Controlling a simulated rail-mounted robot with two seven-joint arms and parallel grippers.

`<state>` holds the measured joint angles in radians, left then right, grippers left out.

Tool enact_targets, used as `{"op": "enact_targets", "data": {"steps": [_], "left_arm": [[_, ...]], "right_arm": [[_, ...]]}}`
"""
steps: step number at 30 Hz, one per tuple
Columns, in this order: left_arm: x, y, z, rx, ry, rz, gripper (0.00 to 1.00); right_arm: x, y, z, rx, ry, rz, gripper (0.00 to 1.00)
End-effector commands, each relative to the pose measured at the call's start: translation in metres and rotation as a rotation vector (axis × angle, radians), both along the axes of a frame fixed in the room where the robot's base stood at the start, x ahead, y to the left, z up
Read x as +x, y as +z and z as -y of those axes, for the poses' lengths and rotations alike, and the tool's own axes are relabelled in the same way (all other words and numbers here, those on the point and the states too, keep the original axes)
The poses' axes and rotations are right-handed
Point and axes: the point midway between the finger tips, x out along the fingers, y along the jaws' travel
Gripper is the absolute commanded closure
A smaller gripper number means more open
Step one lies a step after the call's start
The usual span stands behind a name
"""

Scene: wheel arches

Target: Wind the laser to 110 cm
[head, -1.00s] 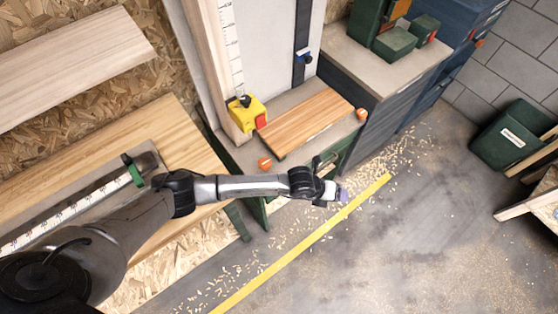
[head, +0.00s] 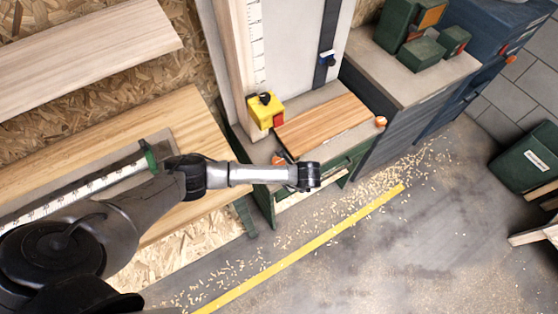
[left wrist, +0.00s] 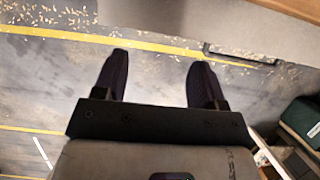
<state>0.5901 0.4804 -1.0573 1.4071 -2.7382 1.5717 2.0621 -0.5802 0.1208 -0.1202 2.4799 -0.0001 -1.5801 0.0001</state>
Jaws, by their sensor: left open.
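A yellow box (head: 265,110) with a black knob and a red button stands at the foot of a white measuring scale (head: 255,45) on a wooden upright. A small blue fitting (head: 328,58) sits on a dark vertical rail to its right; I cannot tell whether it is the laser. My left arm reaches in from the left, ending just below the wooden board. Its fingers are hidden in the head view. In the left wrist view my left gripper (left wrist: 158,80) is open and empty, with floor beyond its fingers. My right gripper is not in view.
A wooden board (head: 322,122) lies on the bench in front of the yellow box, with orange knobs near it. A grey-topped cabinet (head: 410,70) carries green machines at the back right.

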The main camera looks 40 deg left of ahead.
Motion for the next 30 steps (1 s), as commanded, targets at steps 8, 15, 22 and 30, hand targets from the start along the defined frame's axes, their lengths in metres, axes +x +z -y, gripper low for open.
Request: {"op": "enact_targets", "data": {"steps": [8, 15, 22, 30], "left_arm": [[0.018, 0.001, -0.055, 0.003, 0.003, 0.001, 0.35], [0.028, -0.004, -0.087, 0.0, 0.0, -0.001, 0.35], [0.031, -0.023, -0.093, -0.001, -0.001, -0.001, 0.35], [0.031, -0.028, -0.095, -0.001, -0.002, 0.0, 0.35]], "right_arm": [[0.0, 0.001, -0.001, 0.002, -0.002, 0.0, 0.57], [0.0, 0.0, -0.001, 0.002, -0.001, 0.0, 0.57], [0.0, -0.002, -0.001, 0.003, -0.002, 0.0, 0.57], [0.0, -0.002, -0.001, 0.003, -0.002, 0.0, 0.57]]}}
